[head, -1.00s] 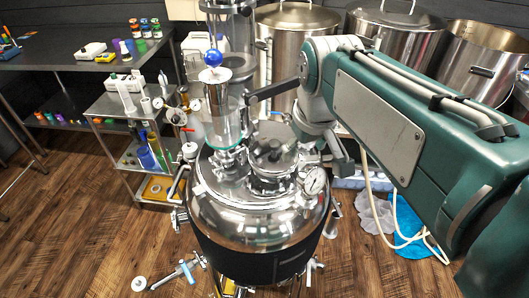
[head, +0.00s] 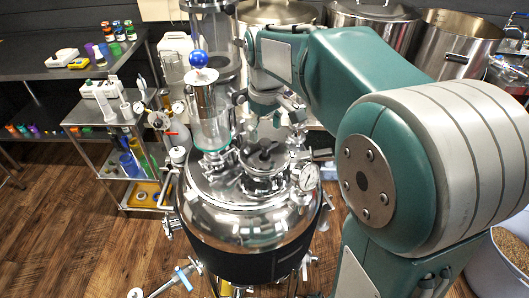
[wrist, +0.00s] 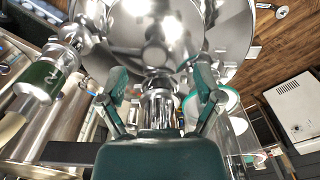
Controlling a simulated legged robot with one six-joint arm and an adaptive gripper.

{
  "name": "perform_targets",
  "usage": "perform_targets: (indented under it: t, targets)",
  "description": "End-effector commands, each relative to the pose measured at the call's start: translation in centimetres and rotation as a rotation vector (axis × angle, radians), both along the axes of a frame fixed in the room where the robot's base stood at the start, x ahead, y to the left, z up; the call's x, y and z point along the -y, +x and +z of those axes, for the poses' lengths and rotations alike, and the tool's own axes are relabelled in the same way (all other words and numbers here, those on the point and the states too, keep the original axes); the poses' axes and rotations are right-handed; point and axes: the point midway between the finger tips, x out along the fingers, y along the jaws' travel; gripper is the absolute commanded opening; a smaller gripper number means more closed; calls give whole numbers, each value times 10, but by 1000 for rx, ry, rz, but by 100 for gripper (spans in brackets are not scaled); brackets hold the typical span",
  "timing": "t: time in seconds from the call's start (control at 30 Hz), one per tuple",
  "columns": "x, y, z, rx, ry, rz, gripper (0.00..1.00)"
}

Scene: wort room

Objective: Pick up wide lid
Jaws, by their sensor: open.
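A large polished steel vessel (head: 245,215) stands at the middle of the head view. A round port lid with a black knob (head: 264,155) sits on its top. Two tall pots behind carry wide flat lids, one on the left pot (head: 278,12) and one on the middle pot (head: 375,12). I cannot tell which of these lids is the wide lid. My gripper (wrist: 160,82) is open above the vessel top, with its two green fingers apart. Shiny fittings show between and beyond the fingers, not visibly gripped. In the head view my arm partly hides the gripper and pots.
A clear glass column with a blue ball (head: 198,60) rises from the vessel, left of my gripper. A pressure gauge (head: 308,177) sticks up at the vessel's right. A steel cart (head: 85,115) stands to the left. An open pot (head: 458,45) is at the back right.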

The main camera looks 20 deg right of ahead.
Motion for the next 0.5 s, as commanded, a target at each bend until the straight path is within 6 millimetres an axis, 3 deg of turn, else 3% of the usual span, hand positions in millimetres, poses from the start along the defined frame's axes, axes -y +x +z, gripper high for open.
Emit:
perform_targets:
  t: [0.3,0.5]
  targets:
    - [2,12,-43,-4,0,0,84]
    - [2,12,-52,0,0,0,84]
